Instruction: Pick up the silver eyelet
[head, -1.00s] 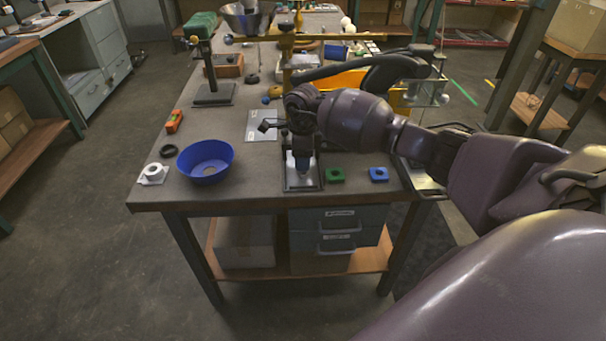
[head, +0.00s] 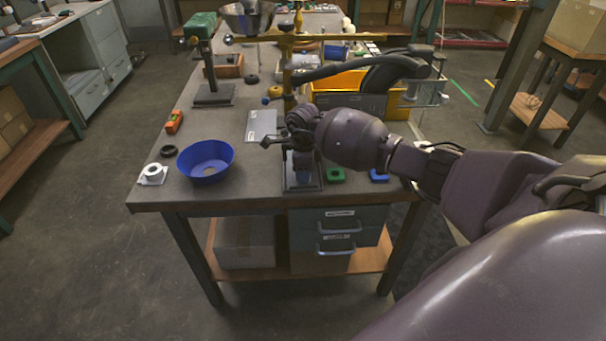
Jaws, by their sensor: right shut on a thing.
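My right gripper (head: 302,172) points down over a small dark tray (head: 303,187) near the front edge of the workbench. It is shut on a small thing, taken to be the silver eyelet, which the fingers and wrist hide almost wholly. I cannot tell whether the held thing touches the tray. My left gripper is not in view.
A blue bowl (head: 206,162) and a white ring-shaped part (head: 153,174) stand to the left. Green (head: 335,175) and blue (head: 379,176) square parts lie close on the right. A brass post (head: 288,75) with a dark arm rises behind.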

